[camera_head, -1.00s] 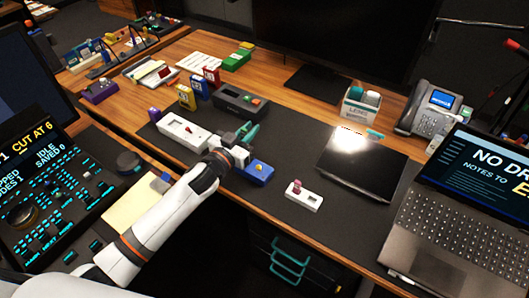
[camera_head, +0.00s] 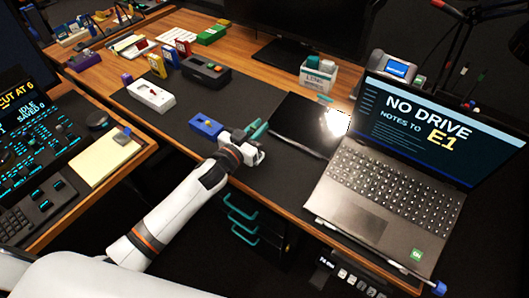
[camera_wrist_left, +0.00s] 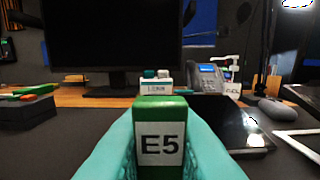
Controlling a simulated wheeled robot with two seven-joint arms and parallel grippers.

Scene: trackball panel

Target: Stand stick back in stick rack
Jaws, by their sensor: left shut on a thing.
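My left gripper (camera_head: 256,131) has teal fingers and is over the dark desk mat, right of the blue block. In the left wrist view, its fingers are shut on a green stick (camera_wrist_left: 161,148) with a white label reading E5. The stick is hard to make out in the head view, behind the fingers and hand. I cannot tell for sure which object is the stick rack. A white labelled box (camera_head: 317,77) with upright pieces in it stands at the back of the desk. My right gripper is not in view.
A dark glossy tablet (camera_head: 303,123) and an open laptop (camera_head: 385,190) are to the right. Bare mat lies between.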

